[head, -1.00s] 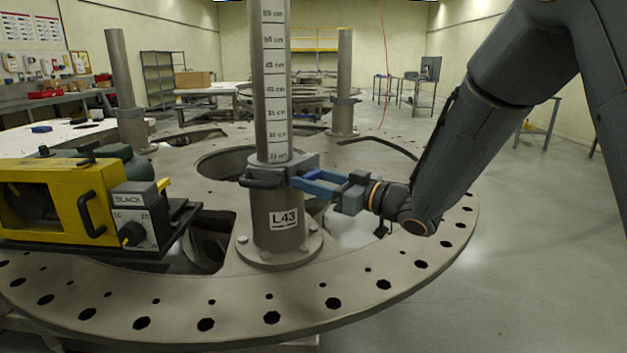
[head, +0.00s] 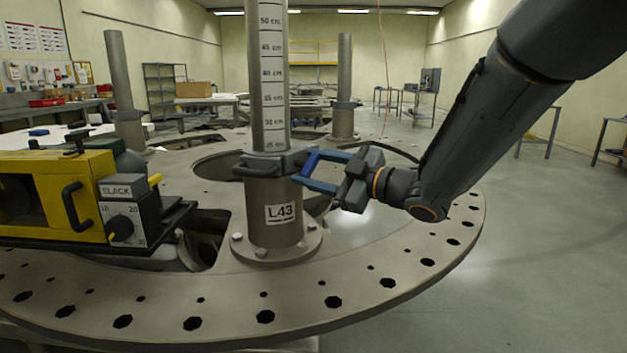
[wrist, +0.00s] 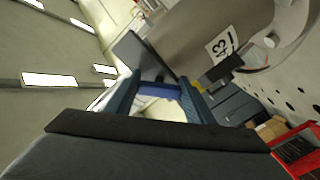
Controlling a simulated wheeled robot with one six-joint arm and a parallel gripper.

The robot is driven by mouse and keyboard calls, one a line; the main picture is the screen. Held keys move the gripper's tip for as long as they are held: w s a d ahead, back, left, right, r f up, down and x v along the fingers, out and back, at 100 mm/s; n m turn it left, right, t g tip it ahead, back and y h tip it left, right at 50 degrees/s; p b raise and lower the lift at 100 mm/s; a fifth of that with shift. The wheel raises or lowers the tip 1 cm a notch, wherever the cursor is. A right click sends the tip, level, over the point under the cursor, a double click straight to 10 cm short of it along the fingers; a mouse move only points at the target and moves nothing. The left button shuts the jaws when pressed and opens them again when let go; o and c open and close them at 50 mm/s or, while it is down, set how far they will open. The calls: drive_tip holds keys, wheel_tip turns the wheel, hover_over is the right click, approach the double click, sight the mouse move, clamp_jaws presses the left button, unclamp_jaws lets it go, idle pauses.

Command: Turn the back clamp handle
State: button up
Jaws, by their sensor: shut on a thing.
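The grey post (head: 270,70) with a centimetre scale stands upright on the round plate (head: 330,300). A grey clamp collar (head: 285,160) wraps it above the L43 label. A dark handle (head: 255,172) sticks out at the collar's front left. My gripper (head: 308,170) reaches in from the right, its blue fingers at the collar's right side. It is shut on the back clamp handle, mostly hidden there by the fingers and collar. In the wrist view my fingers (wrist: 165,92) reach up beside the post (wrist: 205,30) and its label.
A yellow device (head: 90,195) with a SLACK dial box (head: 128,212) stands on the plate left of the post. Two more posts (head: 122,85) (head: 344,85) rise behind. Large openings cut the plate near the post.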

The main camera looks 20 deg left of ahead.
drive_tip(key=n+b, duration=0.6)
drive_tip(key=shift+w+b, duration=0.15)
drive_tip(key=shift+b, duration=0.15)
drive_tip(key=n+b, duration=0.4)
drive_tip(key=shift+r, duration=0.15)
drive_tip(key=o, duration=1.1)
drive_tip(key=shift+c, duration=0.2)
drive_tip(key=shift+d, duration=0.15)
drive_tip(key=v, duration=0.7)
drive_tip(key=shift+d, duration=0.35)
